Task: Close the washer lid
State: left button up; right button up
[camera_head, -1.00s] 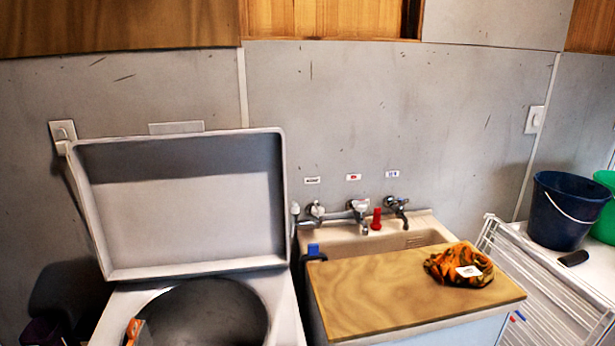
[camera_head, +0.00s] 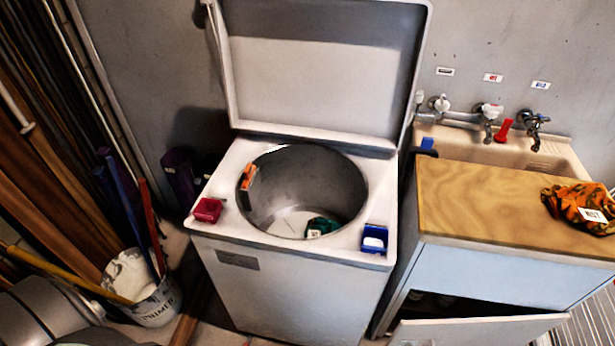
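The white top-loading washer (camera_head: 295,285) stands in the middle of the head view. Its lid (camera_head: 320,75) is raised, upright against the wall behind the open drum. Inside the round metal drum (camera_head: 325,180) lies a dark green item (camera_head: 320,226) with a white label. An orange and grey item (camera_head: 247,184) sits at the drum's left edge. A red box (camera_head: 208,210) is on the washer's front left corner, and a blue and white box (camera_head: 374,239) is on its front right corner.
A sink (camera_head: 500,150) with a wooden board (camera_head: 480,195) stands right of the washer, an orange patterned cloth (camera_head: 582,207) on the board. A cabinet door (camera_head: 480,330) hangs open below. Left of the washer, a white bucket (camera_head: 155,305) holds long poles; wooden planks lean beside it.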

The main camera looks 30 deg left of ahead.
aim_at(345, 71)
jog(key=j+z, duration=0.9)
